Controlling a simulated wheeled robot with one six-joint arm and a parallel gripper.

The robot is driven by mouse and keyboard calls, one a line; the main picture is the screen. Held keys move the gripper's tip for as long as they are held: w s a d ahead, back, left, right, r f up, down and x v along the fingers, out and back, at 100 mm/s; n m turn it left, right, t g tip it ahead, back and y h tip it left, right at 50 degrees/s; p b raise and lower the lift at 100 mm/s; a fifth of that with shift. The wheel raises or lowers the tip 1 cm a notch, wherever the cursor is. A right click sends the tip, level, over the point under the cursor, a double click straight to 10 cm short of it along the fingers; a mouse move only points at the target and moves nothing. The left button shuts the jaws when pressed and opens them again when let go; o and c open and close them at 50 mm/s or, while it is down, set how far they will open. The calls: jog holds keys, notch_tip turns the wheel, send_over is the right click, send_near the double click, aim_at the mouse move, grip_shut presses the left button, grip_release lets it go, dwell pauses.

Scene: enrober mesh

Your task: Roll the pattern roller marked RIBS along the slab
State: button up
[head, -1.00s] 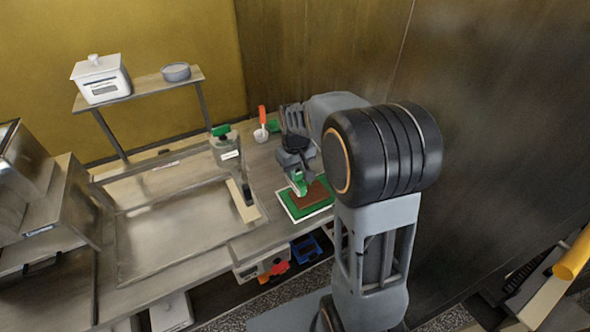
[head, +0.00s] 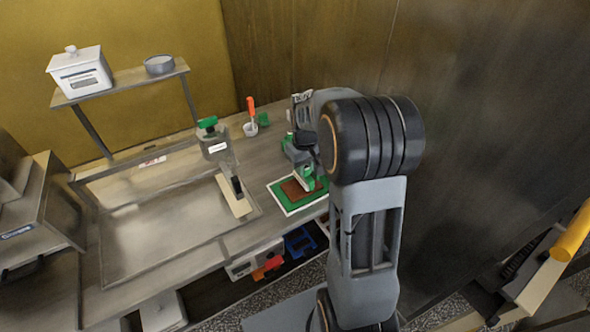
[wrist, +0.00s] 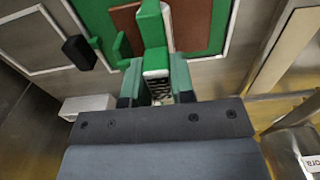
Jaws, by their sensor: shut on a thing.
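The brown slab (head: 294,191) lies on a green mat (head: 282,201) with a white border, at the right end of the bench. My gripper (head: 309,175) is over the slab's far right part and shut on a green-handled tool, which I take to be the pattern roller (wrist: 151,28). In the wrist view the green handle stands between my fingers, with a pale ribbed part below. The slab (wrist: 187,25) and mat (wrist: 215,38) show behind it. No RIBS marking is readable. I cannot tell whether the roller touches the slab.
A wooden strip with a black piece (head: 236,205) lies left of the mat. A green-topped canister (head: 214,145) and a white cup with an orange-handled tool (head: 250,127) stand behind. A shallow metal tray (head: 160,230) fills the left bench. A dark wall is close on the right.

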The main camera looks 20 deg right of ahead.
jog(key=shift+w+d+f, duration=0.1)
jog(key=shift+w+d, duration=0.05)
jog(key=shift+d, duration=0.9)
jog(key=shift+w+d, duration=0.1)
jog(key=shift+d, duration=0.95)
jog(key=shift+f, duration=0.4)
jog(key=shift+s+a, duration=0.15)
jog(key=shift+a, duration=1.25)
jog(key=shift+s+a, duration=0.2)
jog(key=shift+a, duration=1.15)
jog(key=shift+s+a, duration=0.15)
jog(key=shift+a, duration=1.25)
dwell(1.3)
